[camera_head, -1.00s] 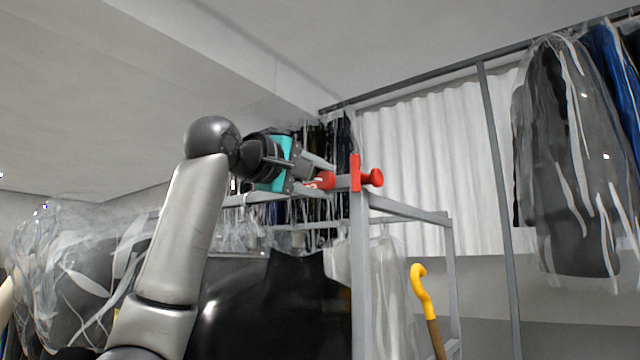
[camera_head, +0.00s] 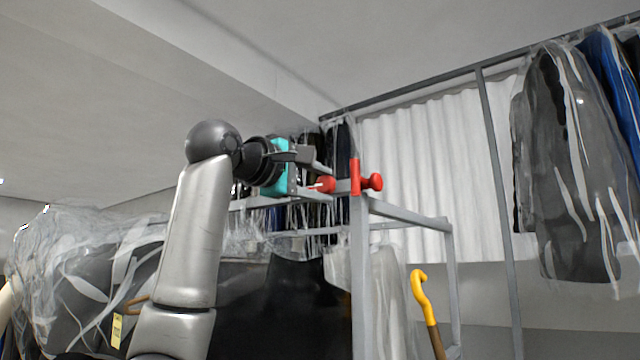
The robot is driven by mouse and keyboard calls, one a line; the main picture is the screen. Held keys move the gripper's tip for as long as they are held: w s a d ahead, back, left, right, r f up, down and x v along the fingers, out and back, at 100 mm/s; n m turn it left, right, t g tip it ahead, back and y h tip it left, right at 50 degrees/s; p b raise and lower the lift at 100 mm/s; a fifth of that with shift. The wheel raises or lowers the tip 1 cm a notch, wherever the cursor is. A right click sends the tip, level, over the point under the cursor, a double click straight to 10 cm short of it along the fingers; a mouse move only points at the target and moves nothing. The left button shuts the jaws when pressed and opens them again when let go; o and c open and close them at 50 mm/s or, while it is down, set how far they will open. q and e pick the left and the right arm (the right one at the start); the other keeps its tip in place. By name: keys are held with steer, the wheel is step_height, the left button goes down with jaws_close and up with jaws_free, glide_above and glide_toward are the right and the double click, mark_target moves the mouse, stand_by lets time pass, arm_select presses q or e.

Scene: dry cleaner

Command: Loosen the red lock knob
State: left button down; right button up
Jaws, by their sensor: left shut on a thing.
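The red lock knob (camera_head: 325,184) sits on the left side of the top corner of the grey metal rack, with a pale mark on its face. My left gripper (camera_head: 322,179) reaches in from the left, level with it, and is shut on the knob; its fingers lie along the knob's sides and hide part of it. A red upright piece (camera_head: 354,176) and a second red knob (camera_head: 374,182) are on the same corner, to the right. My right gripper is out of view.
The grey rack frame (camera_head: 361,270) stands below and behind the knob, with bagged garments (camera_head: 85,275) hanging at left. A yellow hooked handle (camera_head: 424,295) is at lower right. More bagged clothes (camera_head: 570,160) hang from a rail at right.

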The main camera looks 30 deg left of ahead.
arm_select(q)
steer(key=shift+c, duration=1.9)
jaws_free()
steer(key=shift+s, duration=0.5)
steer(key=s+a+b, duration=0.1)
steer(key=s+b, duration=0.3)
steer(key=s, duration=1)
steer(key=shift+a, duration=0.15)
